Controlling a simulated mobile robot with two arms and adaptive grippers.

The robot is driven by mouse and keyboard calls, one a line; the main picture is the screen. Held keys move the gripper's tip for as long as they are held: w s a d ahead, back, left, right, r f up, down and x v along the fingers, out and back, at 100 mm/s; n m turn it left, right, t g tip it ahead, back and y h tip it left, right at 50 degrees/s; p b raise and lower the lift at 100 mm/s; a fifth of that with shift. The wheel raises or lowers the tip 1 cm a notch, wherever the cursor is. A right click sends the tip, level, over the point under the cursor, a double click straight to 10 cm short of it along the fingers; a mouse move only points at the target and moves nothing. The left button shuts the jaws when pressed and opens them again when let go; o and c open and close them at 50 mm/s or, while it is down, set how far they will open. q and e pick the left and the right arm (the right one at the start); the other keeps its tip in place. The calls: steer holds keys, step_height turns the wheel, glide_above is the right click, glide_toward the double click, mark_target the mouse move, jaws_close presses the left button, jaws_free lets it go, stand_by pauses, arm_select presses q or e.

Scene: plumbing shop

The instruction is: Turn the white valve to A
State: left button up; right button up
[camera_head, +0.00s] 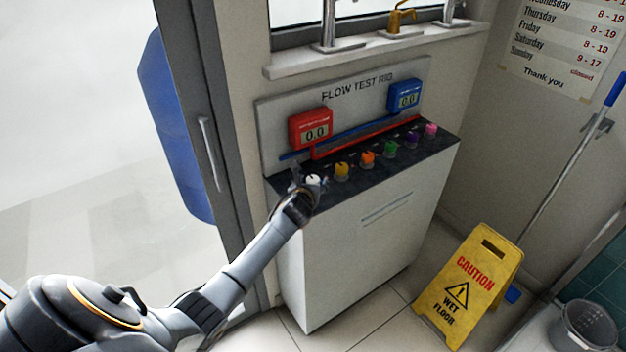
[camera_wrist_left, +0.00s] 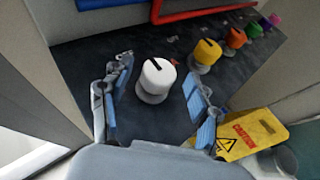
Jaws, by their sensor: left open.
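The white valve (camera_head: 313,180) is the leftmost knob on the dark top of the flow test rig. In the left wrist view the white valve (camera_wrist_left: 156,78) is a round knob with a dark pointer mark on its top. My left gripper (camera_head: 300,188) is at the front left of the rig top, close to the white valve. In the left wrist view its fingers (camera_wrist_left: 158,88) are open, one on each side of the knob, with gaps between them and it. My right gripper is not in view.
Yellow (camera_head: 341,170), orange (camera_head: 367,158), green (camera_head: 390,147), blue-purple and pink knobs continue in a row to the right. Red (camera_head: 310,126) and blue (camera_head: 404,96) meters reading 0.0 stand behind. A yellow wet-floor sign (camera_head: 470,285) stands at the right.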

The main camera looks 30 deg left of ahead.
arm_select(q)
steer(key=shift+x, duration=1.35)
steer(key=c, duration=1.2)
